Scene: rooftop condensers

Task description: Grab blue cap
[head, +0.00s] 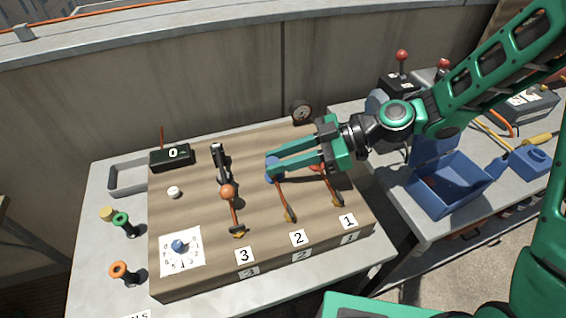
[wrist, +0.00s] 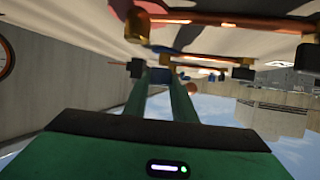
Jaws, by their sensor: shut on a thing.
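The blue cap (head: 271,169) is the round top of the lever above label 2 on the wooden board. My gripper (head: 278,169) reaches in from the right with its two green fingers, and the fingertips are closed on the blue cap. In the wrist view my gripper (wrist: 161,80) has both fingers running up to a small blue piece (wrist: 159,75) between the tips. The lever (head: 283,200) slants from the cap down to its base near label 2. The fingers partly cover the cap.
An orange-knobbed lever (head: 228,192) stands left, and a red-knobbed lever (head: 318,167) lies close under my fingers at right. A dial (head: 179,246), a counter box (head: 172,157) and a white button (head: 173,192) are on the board. A blue bin (head: 450,190) stands on the right table.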

